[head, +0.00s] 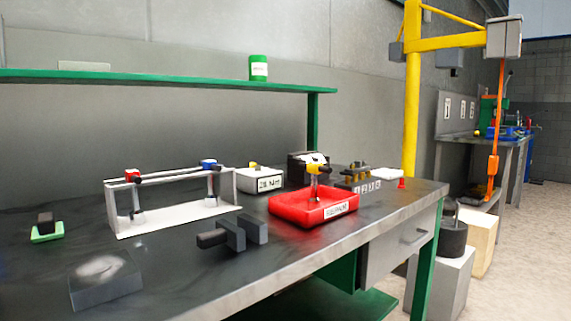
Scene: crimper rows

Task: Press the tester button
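A white box with a dark-lettered label (260,182) stands on the workbench behind the rack, left of the red tray. It looks like the tester. A small yellow knob or button (253,165) sits on its top. Nothing touches it. I cannot tell from here whether the button is up or pressed. My gripper is not in view.
A white rack (178,224) holds red- and blue-headed tools. A red tray (287,212) holds a yellow-headed tool. A dark block fixture (232,236), a green pad (47,238) and a grey block (100,294) are in front. The green shelf (190,73) overhangs behind.

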